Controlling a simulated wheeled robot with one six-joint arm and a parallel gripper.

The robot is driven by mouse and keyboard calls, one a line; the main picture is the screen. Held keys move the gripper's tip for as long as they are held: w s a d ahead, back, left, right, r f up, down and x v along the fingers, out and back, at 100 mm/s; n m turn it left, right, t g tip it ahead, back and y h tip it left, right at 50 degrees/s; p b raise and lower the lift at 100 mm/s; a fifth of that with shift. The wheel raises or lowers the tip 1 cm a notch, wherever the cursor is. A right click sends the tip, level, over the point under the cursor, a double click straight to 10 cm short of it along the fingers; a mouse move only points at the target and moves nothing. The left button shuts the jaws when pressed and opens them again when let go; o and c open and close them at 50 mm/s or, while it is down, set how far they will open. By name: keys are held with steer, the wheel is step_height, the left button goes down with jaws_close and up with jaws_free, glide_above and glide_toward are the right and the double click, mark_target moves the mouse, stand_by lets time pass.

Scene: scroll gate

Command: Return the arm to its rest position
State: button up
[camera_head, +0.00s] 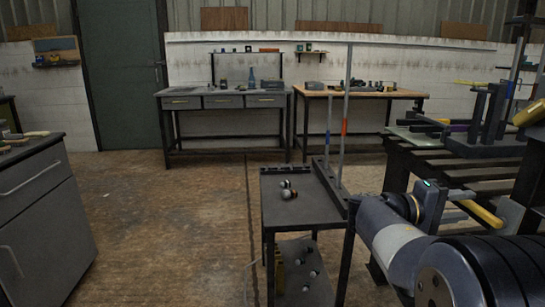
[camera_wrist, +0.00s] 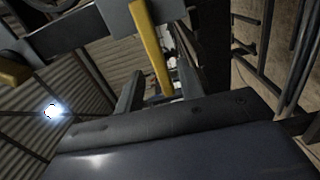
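My arm reaches in from the lower right of the head view, and my gripper (camera_head: 482,207) is at its end, beside the dark slatted rack. The wrist view is tilted and looks past the fingers to corrugated wall, a bright lamp and dark metal parts. I cannot tell in the head view whether the fingers touch the rack.
A small dark cart (camera_head: 312,211) with several small round parts and upright rods stands left of my arm. The slatted rack (camera_head: 478,170) is close on the right. A grey cabinet (camera_head: 38,215) stands at the left. Wooden floor (camera_head: 165,225) is clear between cabinet and cart.

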steer(key=shift+d, duration=0.55)
steer(key=shift+a, duration=0.1)
steer(key=a+p, duration=0.2)
steer(key=a, duration=0.9)
steer(key=d+b, duration=0.2)
steer(key=d, duration=0.9)
steer(key=shift+d+f, duration=0.1)
steer(key=shift+n+p, duration=0.3)
steer(key=shift+p, duration=0.3)
steer(key=shift+f+n+p, duration=0.4)
steer(key=shift+f+n, duration=0.1)
steer(key=shift+n, duration=0.2)
